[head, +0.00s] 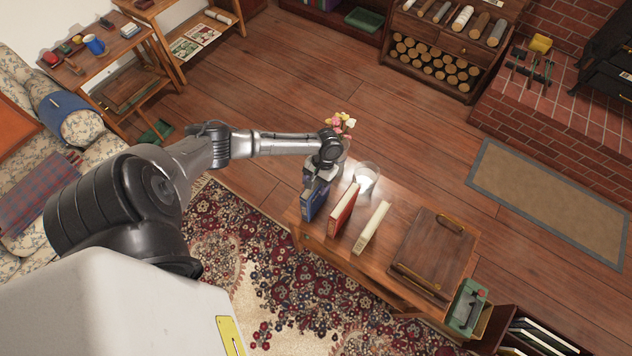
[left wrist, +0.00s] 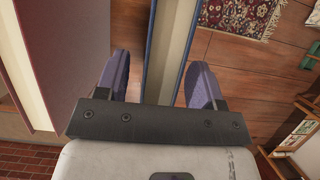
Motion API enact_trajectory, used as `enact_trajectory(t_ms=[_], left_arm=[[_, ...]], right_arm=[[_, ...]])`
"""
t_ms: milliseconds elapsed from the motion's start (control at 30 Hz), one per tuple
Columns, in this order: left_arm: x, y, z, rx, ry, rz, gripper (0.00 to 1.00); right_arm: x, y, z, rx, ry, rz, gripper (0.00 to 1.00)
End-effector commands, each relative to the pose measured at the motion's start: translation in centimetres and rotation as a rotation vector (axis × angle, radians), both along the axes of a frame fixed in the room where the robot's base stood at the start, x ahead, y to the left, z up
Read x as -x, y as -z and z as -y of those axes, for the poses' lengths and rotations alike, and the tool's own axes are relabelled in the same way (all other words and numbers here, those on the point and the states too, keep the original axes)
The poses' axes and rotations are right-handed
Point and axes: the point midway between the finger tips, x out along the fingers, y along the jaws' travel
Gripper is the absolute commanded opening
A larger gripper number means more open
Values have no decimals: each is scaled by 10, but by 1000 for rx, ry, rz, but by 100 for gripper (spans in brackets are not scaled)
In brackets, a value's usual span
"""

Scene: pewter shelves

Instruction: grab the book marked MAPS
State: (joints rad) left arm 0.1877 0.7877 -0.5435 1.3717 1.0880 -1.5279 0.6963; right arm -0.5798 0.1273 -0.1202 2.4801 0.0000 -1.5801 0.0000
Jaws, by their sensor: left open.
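Three books stand upright on the wooden table: a blue book (head: 312,203), a red book (head: 343,210) and a cream book (head: 371,228). I cannot read the word MAPS on any of them. My left gripper (head: 319,178) is at the top of the blue book. In the left wrist view, the blue book (left wrist: 169,45) stands between the two spread fingers of the left gripper (left wrist: 161,80), with a visible gap on each side. The red book (left wrist: 70,60) is just left of the left finger there. My right gripper is not in view.
The table (head: 335,256) also holds a glass vessel (head: 367,176), flowers (head: 341,122) close behind the gripper, and a dark wooden box (head: 434,250) at right. A green box (head: 466,305) stands off its right end. A patterned rug (head: 225,230) lies in front.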

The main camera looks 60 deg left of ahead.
Motion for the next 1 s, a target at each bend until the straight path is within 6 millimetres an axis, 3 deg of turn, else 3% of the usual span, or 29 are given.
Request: enact_trajectory(t_ms=[700, 1000], left_arm=[[0, 5, 0, 0, 0, 0, 62], [0, 5, 0, 0, 0, 0, 34]], right_arm=[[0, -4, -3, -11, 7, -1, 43], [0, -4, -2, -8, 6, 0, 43]])
